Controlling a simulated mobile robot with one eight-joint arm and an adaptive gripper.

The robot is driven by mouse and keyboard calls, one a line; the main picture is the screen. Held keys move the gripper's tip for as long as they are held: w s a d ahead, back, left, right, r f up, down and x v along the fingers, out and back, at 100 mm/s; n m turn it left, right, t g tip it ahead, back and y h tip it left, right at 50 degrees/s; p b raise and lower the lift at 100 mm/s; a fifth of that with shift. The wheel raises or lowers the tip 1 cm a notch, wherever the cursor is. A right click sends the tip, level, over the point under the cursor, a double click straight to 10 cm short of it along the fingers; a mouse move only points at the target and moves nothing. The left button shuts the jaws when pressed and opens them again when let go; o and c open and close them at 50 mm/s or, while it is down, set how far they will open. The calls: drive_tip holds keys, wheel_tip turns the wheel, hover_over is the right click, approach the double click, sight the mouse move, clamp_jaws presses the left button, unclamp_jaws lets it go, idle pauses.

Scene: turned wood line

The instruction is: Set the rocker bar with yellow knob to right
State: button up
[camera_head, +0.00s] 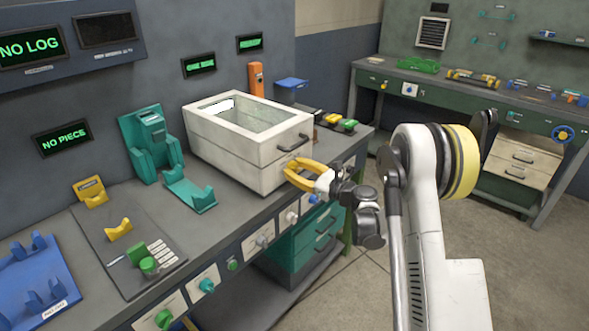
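A small dark unit with a yellow knob (332,118) and green parts (349,124) sits at the far right end of the near bench. It may be the rocker bar, but it is too small to tell which way it is set. My gripper (288,170), with yellow fingers, is in front of the white box, left of and below its dark handle. The fingers curve toward each other at the left, and I cannot tell whether their tips meet. Nothing is seen between them. The gripper is in front of and below the yellow-knob unit, apart from it.
The white box (235,140) with a glass top stands on the near bench (235,205). Teal stands (152,140), a dark panel with green knobs (130,245) and a blue rack (35,285) are to its left. Bench-front knobs (207,286) face the aisle. A second bench (435,95) stands behind.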

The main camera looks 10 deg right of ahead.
drive_tip(key=shift+c, duration=1)
drive_tip(key=shift+m, duration=0.4)
drive_tip(key=shift+m+b, duration=0.6)
drive_tip(key=shift+m, duration=1.5)
drive_tip(key=shift+w+m+b, duration=0.1)
drive_tip(key=shift+m+b, duration=0.3)
drive_tip(key=shift+m, duration=2)
drive_tip(key=shift+d+m+b, duration=0.1)
drive_tip(key=shift+m+b, duration=0.25)
drive_tip(key=shift+m, duration=4.75)
